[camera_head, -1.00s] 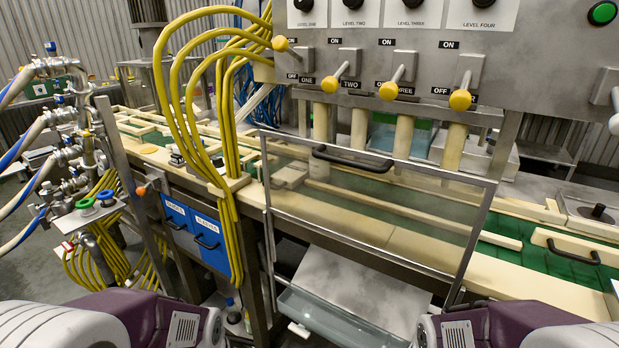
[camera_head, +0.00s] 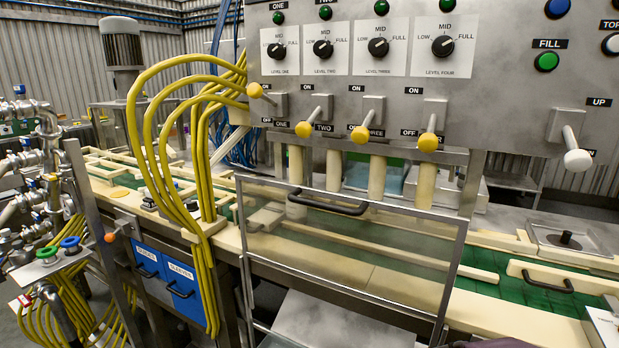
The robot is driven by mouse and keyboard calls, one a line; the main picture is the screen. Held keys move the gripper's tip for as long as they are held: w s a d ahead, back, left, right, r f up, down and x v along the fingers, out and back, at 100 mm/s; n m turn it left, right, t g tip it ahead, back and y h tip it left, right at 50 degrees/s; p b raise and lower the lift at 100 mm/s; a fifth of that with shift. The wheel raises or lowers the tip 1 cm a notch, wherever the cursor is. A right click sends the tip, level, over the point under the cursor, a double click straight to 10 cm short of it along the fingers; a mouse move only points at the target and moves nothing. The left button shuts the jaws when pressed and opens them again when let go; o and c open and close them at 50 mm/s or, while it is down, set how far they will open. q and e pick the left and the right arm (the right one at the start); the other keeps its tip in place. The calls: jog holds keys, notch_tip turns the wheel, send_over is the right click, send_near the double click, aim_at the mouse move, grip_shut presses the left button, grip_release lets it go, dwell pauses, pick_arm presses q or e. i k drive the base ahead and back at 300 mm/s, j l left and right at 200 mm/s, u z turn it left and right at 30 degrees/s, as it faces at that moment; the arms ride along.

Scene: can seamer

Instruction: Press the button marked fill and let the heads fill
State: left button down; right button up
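The green button under the FILL label (camera_head: 546,61) is on the right part of the grey control panel (camera_head: 500,100). Several filling heads (camera_head: 377,178) hang below the panel as pale cylinders, with yellow-knobbed levers (camera_head: 428,142) above them. Above these sit level dials (camera_head: 378,46), from LEVEL ONE to LEVEL FOUR. The green conveyor (camera_head: 500,285) runs under the heads, behind a clear guard with a black handle (camera_head: 327,203).
A white-knobbed lever (camera_head: 577,160) marked UP sticks out at the panel's right. Yellow hoses (camera_head: 200,150) curve down at left. Valves and pipes (camera_head: 45,180) stand far left.

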aim_at(547, 61)
jog(key=z, duration=1.4)
